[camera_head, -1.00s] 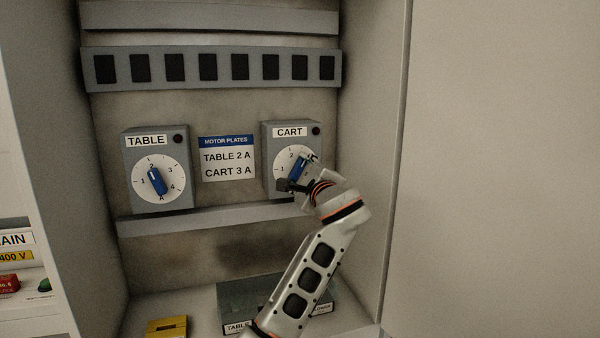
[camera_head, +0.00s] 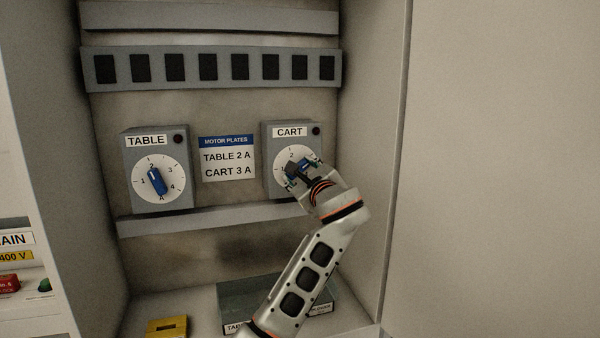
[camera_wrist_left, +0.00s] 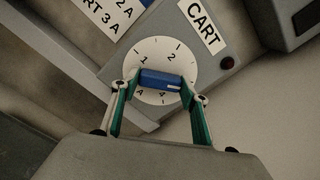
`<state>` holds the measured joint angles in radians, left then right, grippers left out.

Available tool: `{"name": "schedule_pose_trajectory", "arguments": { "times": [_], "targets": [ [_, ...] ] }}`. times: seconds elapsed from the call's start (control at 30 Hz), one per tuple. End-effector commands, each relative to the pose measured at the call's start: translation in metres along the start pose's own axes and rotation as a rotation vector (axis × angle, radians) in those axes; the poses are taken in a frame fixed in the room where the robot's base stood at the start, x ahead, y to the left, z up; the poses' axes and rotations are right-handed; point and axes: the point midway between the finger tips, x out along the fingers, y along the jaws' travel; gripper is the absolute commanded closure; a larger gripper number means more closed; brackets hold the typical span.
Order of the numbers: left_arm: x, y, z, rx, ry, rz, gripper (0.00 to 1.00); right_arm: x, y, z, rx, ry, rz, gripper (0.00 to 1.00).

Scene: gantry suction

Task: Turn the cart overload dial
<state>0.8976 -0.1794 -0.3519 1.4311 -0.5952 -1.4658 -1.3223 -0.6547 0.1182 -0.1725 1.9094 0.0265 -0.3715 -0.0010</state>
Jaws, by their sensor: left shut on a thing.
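The CART box (camera_head: 282,148) has a white dial face (camera_head: 280,158) with a blue knob (camera_wrist_left: 160,79). My left gripper (camera_head: 303,170) is shut on this knob, one finger at each end in the left wrist view. There the knob lies nearly level across the dial face (camera_wrist_left: 150,52). Its white line is on the right end, pointing to the right between the 2 and the 4. The 3 mark is hidden by the finger. My right gripper is not in view.
The TABLE box (camera_head: 135,148) with its own blue knob (camera_head: 157,181) stands to the left. Between the boxes, a motor plates sign (camera_head: 228,171) reads TABLE 2 A, CART 3 A. A ledge (camera_head: 200,218) runs below. The cabinet's side wall (camera_head: 372,120) is close on the right.

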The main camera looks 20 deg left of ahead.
Motion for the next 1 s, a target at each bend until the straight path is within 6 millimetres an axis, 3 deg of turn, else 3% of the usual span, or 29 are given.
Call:
{"name": "schedule_pose_trajectory", "arguments": {
  "times": [0.2,0.23,0.3,0.7,1.0],
  "targets": [
    [0.001,-0.001,0.004,-0.004,-0.005,-0.002,0.77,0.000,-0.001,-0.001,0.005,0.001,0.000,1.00],
    [0.001,-0.001,0.004,-0.004,-0.006,-0.002,0.53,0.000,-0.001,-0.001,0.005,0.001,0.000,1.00],
    [0.001,-0.001,0.003,-0.004,-0.005,-0.002,0.39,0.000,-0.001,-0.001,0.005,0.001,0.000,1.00],
    [0.000,-0.003,0.005,-0.004,-0.002,-0.001,0.39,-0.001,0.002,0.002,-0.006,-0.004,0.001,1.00],
    [0.000,-0.032,0.045,-0.007,-0.004,-0.004,0.39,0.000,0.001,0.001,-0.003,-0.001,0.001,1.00]
  ]
}}
